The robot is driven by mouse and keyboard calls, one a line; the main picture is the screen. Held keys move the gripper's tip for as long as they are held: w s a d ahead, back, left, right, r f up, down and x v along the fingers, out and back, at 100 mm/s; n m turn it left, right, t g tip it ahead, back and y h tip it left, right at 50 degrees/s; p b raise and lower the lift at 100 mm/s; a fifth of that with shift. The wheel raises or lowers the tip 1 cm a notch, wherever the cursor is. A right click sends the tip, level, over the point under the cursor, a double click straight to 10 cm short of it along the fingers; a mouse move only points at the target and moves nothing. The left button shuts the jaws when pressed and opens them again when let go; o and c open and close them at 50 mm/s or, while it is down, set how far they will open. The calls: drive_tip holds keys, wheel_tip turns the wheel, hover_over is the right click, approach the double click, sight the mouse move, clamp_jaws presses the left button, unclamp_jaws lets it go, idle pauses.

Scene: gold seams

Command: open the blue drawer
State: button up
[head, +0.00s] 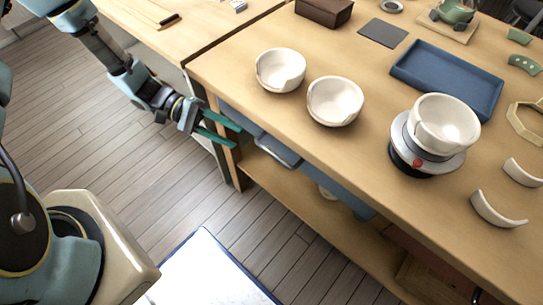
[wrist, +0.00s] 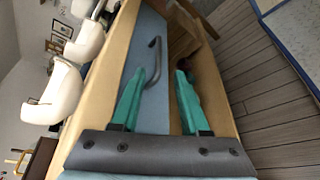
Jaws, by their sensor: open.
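The blue drawer (head: 340,183) sits under the front edge of the wooden workbench and looks shut. Its grey bar handle (head: 278,151) stands out from the front. In the wrist view the blue front (wrist: 143,40) runs lengthwise, with the curved handle (wrist: 157,52) ahead of my gripper, close to the left finger. My gripper (head: 238,136) is open, with teal fingers, near the left end of the drawer front. In the wrist view the open gripper (wrist: 161,73) has nothing between its fingertips. The handle's near end is partly hidden by the left finger.
On the workbench (head: 370,60) stand two notched white bowls (head: 280,70) (head: 335,101), a third bowl (head: 444,124) on a round turntable (head: 408,150), and a blue tray (head: 447,78). A lower shelf (head: 300,198) lies beneath the drawer. The plank floor in front is open around a white-and-blue mat (head: 207,272).

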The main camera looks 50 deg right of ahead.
sight(267, 152)
drive_tip(key=p+x, duration=0.3)
drive_tip(key=x, duration=0.8)
drive_tip(key=shift+s+d+f, duration=0.1)
drive_tip(key=shift+s+d, duration=0.15)
clamp_jaws()
idle(1.1)
